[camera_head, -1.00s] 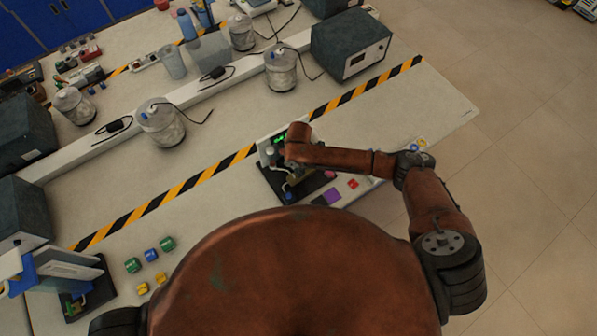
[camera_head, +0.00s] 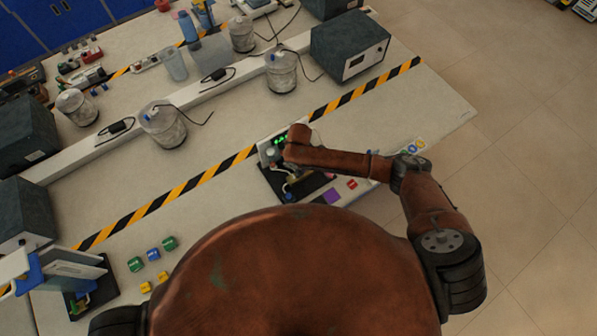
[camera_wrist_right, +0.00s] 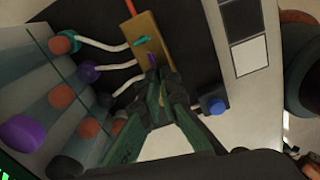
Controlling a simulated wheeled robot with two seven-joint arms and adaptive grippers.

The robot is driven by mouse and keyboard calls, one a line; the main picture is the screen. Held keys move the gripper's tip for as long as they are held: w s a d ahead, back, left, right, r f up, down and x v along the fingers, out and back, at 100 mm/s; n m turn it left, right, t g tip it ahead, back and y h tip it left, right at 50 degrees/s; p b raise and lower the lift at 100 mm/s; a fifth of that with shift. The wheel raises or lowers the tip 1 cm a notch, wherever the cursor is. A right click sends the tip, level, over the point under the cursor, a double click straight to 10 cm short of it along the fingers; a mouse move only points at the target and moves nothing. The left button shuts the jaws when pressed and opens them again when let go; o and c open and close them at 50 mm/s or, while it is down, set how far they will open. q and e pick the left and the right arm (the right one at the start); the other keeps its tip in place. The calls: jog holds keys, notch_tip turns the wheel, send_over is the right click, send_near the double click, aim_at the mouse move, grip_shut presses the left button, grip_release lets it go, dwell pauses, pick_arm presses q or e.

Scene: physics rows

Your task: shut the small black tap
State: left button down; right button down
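In the right wrist view a brass block (camera_wrist_right: 153,45) on a dark board carries small tap handles. A teal handle (camera_wrist_right: 154,42) and a purple handle (camera_wrist_right: 152,61) show, each beside the end of a white tube. A third tube runs from a dark knob toward the fingertips; I cannot make out the black tap there, and the fingers may hide it. My right gripper (camera_wrist_right: 160,82) is over the near end of the block, its fingertips together; whether anything thin is between them is hidden. In the head view my arm covers most of the device (camera_head: 270,158). My left gripper is not seen.
A blue button (camera_wrist_right: 213,105) is right of the fingers in the wrist view. Coloured knobs, including a purple one (camera_wrist_right: 20,133), line the left panel. In the head view, green, blue and yellow blocks (camera_head: 153,254) lie left on the bench; bare bench is between.

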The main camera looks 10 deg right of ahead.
jog(key=m+p, duration=0.3)
jog(key=m, duration=0.1)
jog(key=shift+r, duration=0.25)
jog(key=shift+f+m+p, duration=0.1)
jog(key=shift+m+p, duration=0.25)
jog(key=shift+m, duration=0.15)
jog(key=shift+f, duration=0.15)
